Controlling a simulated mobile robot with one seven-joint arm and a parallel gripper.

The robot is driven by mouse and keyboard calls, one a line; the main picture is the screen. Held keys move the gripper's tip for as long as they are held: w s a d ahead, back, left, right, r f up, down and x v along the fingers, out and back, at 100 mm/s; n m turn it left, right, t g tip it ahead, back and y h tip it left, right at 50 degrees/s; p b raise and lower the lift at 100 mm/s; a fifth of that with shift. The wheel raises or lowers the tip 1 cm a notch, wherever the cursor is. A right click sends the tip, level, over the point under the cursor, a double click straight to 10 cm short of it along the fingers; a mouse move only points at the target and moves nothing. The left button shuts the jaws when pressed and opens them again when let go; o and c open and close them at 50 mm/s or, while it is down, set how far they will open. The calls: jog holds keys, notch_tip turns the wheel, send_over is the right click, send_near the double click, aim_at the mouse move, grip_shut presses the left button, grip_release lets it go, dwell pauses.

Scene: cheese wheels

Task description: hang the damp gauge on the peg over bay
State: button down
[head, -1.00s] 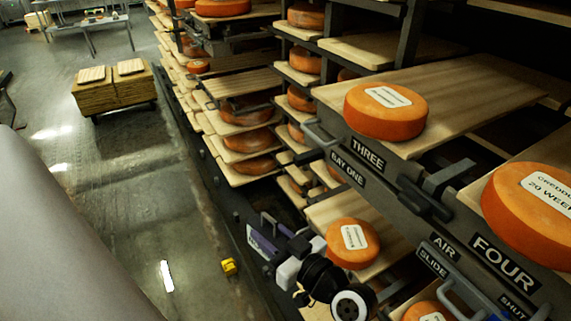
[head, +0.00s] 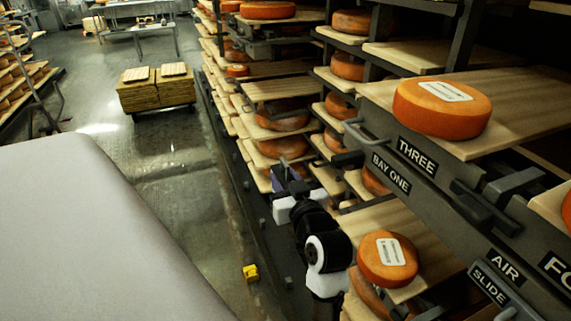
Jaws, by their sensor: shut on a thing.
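My gripper (head: 283,180) is seen from behind, low in front of the rack, left of the BAY ONE label (head: 391,174). It is shut, but its fingertips and what they hold are hard to make out. A purple part shows at its end beside a white body. I cannot pick out the damp gauge for certain. I cannot make out a peg over a bay either. The BAY ONE label sits on a dark beam below the THREE label (head: 416,156).
Orange cheese wheels (head: 441,108) lie on wooden boards in the rack to the right. Dark handles (head: 486,206) stick out from its front. A small yellow thing (head: 250,273) is on the floor. A board stack (head: 157,92) stands in the aisle. The aisle floor between is clear.

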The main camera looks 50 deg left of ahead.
jog(key=w+d+f+b, duration=0.2)
jog(key=w+d+b, duration=0.1)
jog(key=w, duration=0.5)
jog(key=shift+w+d, duration=0.3)
jog(key=shift+w, duration=0.05)
dwell(0.7)
dwell(0.5)
jog(key=c, duration=1)
grip_release()
jog(key=shift+o, duration=0.2)
jog(key=shift+d, duration=0.1)
